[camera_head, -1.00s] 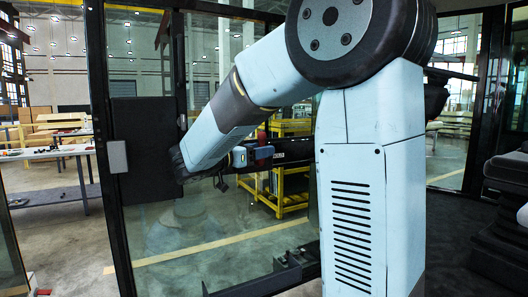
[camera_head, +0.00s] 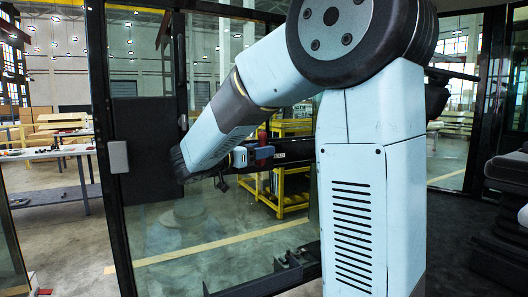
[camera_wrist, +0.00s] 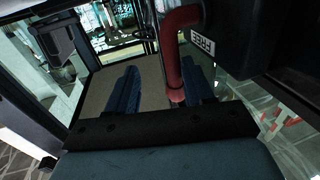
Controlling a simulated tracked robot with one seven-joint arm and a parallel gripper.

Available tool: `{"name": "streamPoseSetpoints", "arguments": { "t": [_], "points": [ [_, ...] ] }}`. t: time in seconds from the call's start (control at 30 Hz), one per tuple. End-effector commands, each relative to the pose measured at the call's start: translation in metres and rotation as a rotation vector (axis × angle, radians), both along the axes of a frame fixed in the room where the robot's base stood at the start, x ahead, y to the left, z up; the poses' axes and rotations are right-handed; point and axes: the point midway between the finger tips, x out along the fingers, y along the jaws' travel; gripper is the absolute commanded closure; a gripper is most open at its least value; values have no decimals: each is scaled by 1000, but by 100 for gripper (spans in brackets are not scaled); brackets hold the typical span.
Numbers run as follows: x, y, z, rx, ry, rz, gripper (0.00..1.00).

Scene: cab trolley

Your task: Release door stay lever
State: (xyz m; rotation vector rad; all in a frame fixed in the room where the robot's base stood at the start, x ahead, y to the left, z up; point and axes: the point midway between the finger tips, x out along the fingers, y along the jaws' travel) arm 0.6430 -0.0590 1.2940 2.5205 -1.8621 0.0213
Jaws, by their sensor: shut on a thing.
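The door stay lever is a red, bent bar (camera_wrist: 173,50). In the wrist view it comes down between my two blue fingers, closer to the right one. In the head view a small part of the red lever (camera_head: 262,136) shows just above my fingers. My gripper (camera_wrist: 160,88) is shut on the lever; it also shows in the head view (camera_head: 264,152), beyond my arm. A black bar with a white label (camera_wrist: 202,44) is right beside the lever. The lever's lower end is partly hidden by my gripper.
The glazed door with a black frame (camera_head: 122,215) stands at the left, with a grey latch block (camera_head: 118,157) on it. A dark seat (camera_head: 505,185) is at the right. Beyond the glass are a yellow cart (camera_head: 290,190) and a workbench (camera_head: 55,153).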

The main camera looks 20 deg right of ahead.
Motion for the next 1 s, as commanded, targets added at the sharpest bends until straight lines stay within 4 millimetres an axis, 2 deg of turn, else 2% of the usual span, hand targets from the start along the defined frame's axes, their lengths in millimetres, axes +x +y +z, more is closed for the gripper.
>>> {"name": "streamPoseSetpoints", "arguments": {
  "t": [0.13, 0.27, 0.7, 0.9, 1.0],
  "points": [
    [-1, 2, 0, 0, 1, -2, 56],
    [-4, 15, -1, 0, 1, 1, 56],
    [-26, 95, -3, 1, 1, 3, 56],
    [-34, 121, -4, 0, 2, 2, 56],
    [-37, 128, -4, 1, 1, 1, 56]
  ]
}}
